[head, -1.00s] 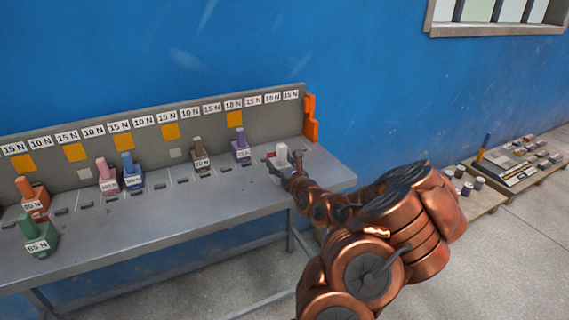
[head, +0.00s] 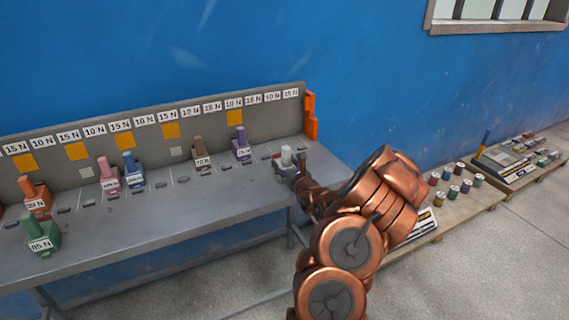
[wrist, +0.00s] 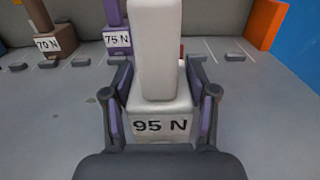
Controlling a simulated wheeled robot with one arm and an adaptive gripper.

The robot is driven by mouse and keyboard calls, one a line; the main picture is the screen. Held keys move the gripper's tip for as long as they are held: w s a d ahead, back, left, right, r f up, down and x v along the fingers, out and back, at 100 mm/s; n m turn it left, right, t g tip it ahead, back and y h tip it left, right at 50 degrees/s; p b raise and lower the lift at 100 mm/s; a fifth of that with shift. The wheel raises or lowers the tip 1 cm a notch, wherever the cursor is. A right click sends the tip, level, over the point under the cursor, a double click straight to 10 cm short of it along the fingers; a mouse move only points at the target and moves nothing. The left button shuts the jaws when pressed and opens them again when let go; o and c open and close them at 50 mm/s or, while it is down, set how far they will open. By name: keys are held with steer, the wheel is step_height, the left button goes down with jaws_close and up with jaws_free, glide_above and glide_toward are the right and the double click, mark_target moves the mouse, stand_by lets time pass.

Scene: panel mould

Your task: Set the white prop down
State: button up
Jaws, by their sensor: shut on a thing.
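The white prop (head: 287,156), a block with an upright post, is at the right end of the grey bench (head: 225,190). In the wrist view the white prop (wrist: 155,55) stands upright and its front label reads 95 N. My gripper (wrist: 158,98) is shut on it, with one dark finger with a purple pad along each side of the block. In the head view my gripper (head: 297,174) reaches the prop from the front right. The prop's underside is hidden, so I cannot tell whether it touches the bench.
A purple 75 N prop (head: 241,147) and a brown 70 N prop (head: 201,156) stand to the left, with pink, blue, orange and green ones farther left. An orange bracket (head: 311,117) closes the bench's right end. The bench front is clear around its middle.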

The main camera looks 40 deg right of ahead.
steer(key=shift+f, duration=0.1)
steer(key=o, duration=1.5)
steer(key=shift+s, duration=0.15)
steer(key=shift+b+v, duration=0.95)
steer(key=shift+v, duration=4.95)
